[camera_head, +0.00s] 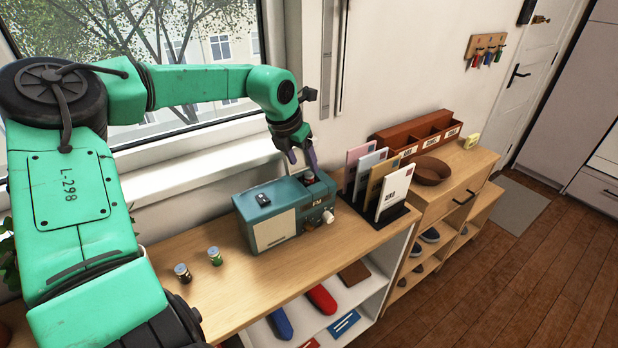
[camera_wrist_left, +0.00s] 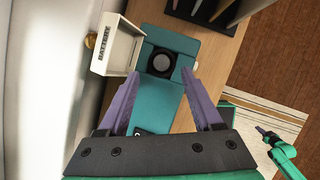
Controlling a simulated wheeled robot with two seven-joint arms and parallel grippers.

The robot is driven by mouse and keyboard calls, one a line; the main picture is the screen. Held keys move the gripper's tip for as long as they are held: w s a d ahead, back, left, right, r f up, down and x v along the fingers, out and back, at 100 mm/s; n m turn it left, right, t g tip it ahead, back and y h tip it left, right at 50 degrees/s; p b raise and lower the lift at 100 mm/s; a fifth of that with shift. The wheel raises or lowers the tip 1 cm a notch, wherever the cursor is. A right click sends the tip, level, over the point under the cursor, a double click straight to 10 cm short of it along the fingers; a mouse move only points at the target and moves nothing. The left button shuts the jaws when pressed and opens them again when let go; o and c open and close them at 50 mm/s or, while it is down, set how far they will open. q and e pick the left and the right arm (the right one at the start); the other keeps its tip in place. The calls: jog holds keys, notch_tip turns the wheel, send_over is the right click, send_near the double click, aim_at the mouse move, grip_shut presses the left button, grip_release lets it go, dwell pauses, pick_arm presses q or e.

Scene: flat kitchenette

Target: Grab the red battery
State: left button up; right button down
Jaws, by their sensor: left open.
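No battery that is clearly red shows. Two small upright batteries stand on the wooden counter: a dark one (camera_head: 182,273) and a green one (camera_head: 214,256), left of the teal radio (camera_head: 266,229). My left gripper (camera_head: 303,160) is open over the radio's back right part, far from these two. A small dark and reddish thing (camera_head: 308,177) is just under its fingers; I cannot tell what it is. In the left wrist view, a white compartment marked BATTERY (camera_wrist_left: 118,48) sticks out from the radio; its inside looks empty. My right gripper (camera_wrist_left: 263,131) is small there, away from the radio.
A letter rack (camera_head: 385,208) with several envelopes stands close to the radio's right. A brown bowl (camera_head: 430,171) and a wooden organizer (camera_head: 418,137) are farther right. The window wall is behind the radio. The counter (camera_head: 230,295) is clear in front of the batteries.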

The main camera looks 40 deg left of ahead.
aim_at(309, 173)
pick_arm(q)
jog(key=p+x, duration=0.1)
jog(key=x, duration=0.3)
jog(key=shift+w+d+r, duration=0.1)
jog(key=shift+w+f, duration=0.25)
jog(key=shift+f, duration=0.1)
jog(key=shift+s, duration=0.1)
grip_shut()
jog(key=shift+r, duration=0.1)
